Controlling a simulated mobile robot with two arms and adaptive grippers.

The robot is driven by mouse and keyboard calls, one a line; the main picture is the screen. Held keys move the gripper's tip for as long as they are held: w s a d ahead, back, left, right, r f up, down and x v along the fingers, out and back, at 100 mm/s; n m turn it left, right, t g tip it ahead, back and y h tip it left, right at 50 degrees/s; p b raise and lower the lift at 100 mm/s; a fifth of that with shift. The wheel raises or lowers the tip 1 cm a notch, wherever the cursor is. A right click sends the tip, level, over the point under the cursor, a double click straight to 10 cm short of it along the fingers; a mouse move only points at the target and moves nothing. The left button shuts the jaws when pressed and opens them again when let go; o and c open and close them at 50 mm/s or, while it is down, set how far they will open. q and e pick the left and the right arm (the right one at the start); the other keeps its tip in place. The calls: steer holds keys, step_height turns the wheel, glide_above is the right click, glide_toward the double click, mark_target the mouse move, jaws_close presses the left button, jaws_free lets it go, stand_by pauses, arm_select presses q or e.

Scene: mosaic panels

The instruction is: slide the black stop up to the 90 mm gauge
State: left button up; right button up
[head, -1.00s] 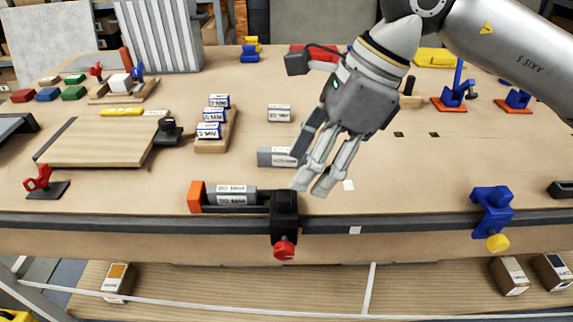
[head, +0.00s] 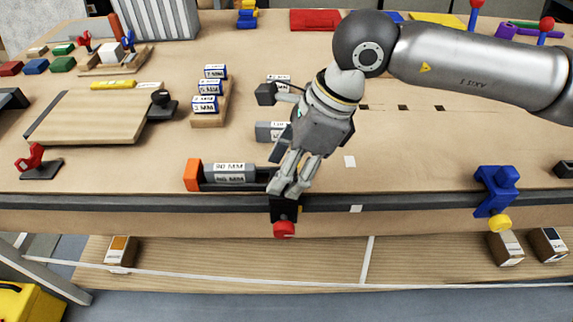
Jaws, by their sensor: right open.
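The grey 90 mm gauge (head: 230,172) lies along the front rail, its left end by an orange end block (head: 193,175). The black stop (head: 284,211) sits on the rail to its right, with a red knob (head: 284,229) hanging below. A short dark gap shows between the gauge's right end and the stop. My right gripper (head: 286,189) is open, pointing down, with its fingers over the top of the black stop and hiding it. I cannot tell whether the fingers touch the stop. My left gripper is not in view.
A blue stop (head: 496,190) with a yellow knob is on the rail (head: 400,202) at right. Another grey gauge (head: 269,131) lies behind my right gripper. A rack of blue-and-white gauges (head: 209,119) and a wooden board (head: 95,130) are further left. The table right of my gripper is mostly clear.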

steer(key=shift+f, duration=0.2)
jaws_close()
steer(key=shift+a, duration=0.15)
steer(key=a+b, duration=0.2)
steer(key=shift+a+f, duration=0.1)
steer(key=shift+a, duration=0.75)
jaws_free()
